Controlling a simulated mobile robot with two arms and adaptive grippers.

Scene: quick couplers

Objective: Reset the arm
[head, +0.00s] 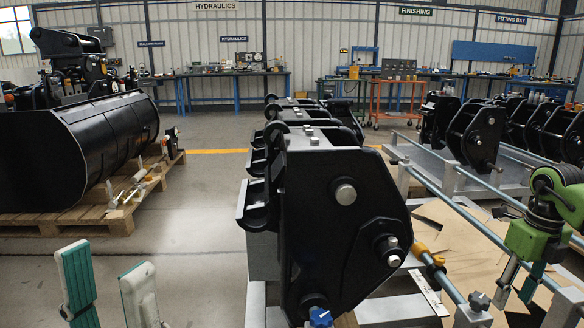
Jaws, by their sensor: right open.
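A large black quick coupler (335,200) stands upright in the middle of the head view, with steel pins on its side and a blue knob (320,317) low at the front. More black couplers stand in a row behind it, partly hidden. My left gripper (105,262) is at the bottom left, its two green-padded fingers apart with nothing between them. It is well left of the coupler. My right gripper (515,298) hangs at the right edge under a green arm, right of the coupler and apart from it. Its fingers are open and appear empty.
A steel rail frame (462,290) and cardboard (455,238) lie right of the coupler. More couplers (474,135) stand beyond on the right. A black bucket (75,145) rests on a wooden pallet (120,220) at left. Workbenches line the back wall. Floor between pallet and coupler is clear.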

